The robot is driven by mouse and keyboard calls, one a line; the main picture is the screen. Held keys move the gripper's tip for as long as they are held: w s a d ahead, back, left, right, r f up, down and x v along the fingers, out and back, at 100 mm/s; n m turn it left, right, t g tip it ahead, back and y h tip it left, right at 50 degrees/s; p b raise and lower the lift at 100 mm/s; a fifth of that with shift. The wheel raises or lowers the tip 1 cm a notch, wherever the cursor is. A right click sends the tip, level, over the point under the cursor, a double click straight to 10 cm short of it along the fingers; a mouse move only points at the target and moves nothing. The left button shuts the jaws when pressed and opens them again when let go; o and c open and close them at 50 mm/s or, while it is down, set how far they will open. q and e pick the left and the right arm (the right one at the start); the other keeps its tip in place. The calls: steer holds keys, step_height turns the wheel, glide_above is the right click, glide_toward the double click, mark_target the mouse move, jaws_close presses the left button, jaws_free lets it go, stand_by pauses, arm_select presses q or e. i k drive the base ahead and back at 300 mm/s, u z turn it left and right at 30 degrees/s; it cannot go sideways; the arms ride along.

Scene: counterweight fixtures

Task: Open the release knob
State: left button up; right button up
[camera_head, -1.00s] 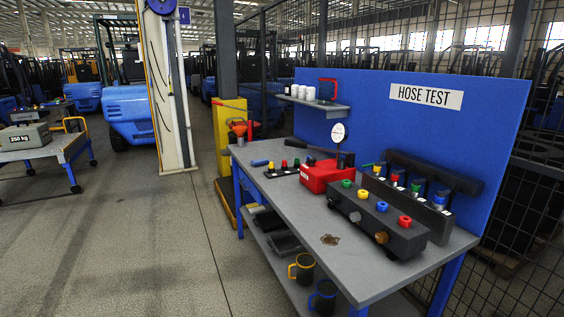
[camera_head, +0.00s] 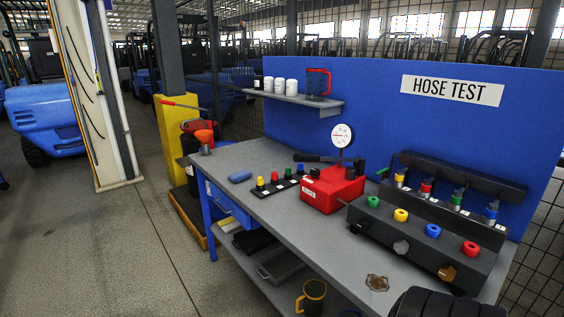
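A red hand pump (camera_head: 331,189) sits on the grey workbench (camera_head: 262,203), with a round white gauge (camera_head: 341,136) above it and a black lever (camera_head: 318,157) across its top. A small dark knob-like part (camera_head: 341,202) shows faintly at its right side; I cannot tell for sure that it is the release knob or how far it is turned.
A dark manifold (camera_head: 412,243) with coloured fittings fills the bench's right side, before a rear block with coloured couplings (camera_head: 458,199). A blue panel (camera_head: 384,106) stands behind. A lower shelf holds trays (camera_head: 280,266) and a yellow-handled mug (camera_head: 312,296). Floor at left is clear.

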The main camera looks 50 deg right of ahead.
mark_target(315, 173)
steer(key=i, duration=1.45)
steer(key=z, duration=4.4)
steer(key=k, duration=0.65)
steer(key=u, duration=0.4)
